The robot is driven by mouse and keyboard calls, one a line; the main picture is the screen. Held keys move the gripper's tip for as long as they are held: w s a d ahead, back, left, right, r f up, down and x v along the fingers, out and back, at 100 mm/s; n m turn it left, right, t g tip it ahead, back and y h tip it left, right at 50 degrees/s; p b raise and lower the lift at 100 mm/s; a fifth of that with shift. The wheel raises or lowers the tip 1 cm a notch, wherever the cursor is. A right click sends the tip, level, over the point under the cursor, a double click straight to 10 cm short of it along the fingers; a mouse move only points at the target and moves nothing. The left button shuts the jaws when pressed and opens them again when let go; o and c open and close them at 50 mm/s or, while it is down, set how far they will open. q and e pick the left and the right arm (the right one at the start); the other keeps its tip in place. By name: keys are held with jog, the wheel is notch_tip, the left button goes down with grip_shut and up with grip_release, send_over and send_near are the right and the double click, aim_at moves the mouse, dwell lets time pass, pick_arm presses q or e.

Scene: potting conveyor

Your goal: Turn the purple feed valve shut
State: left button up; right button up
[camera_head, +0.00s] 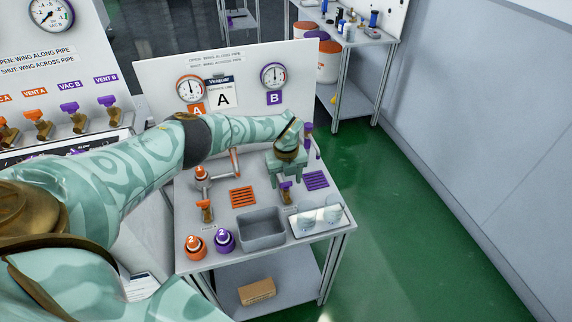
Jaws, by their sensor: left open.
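The purple feed valve (286,191), with a purple wing on a brass body, stands on the table right of the middle. My left arm comes in from the left, and its pale green gripper (287,178) points down right above this valve. The left gripper is open. It hides part of the valve and the pipework behind it. I cannot tell whether the fingers touch the wing, or whether the wing lies along or across the pipe. My right gripper is not in view.
An orange valve (206,211) stands to the left. Near the front are an orange bottle (195,245), a purple bottle (224,240), a grey bin (262,239) and a white tray (331,232) with pale round things. Gauges (273,76) sit on the back panel. Green floor is clear at right.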

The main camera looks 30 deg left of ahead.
aim_at(286, 182)
pick_arm(q)
notch_tip(286, 182, up, 16)
jog(key=p, duration=0.4)
jog(key=shift+f, duration=0.1)
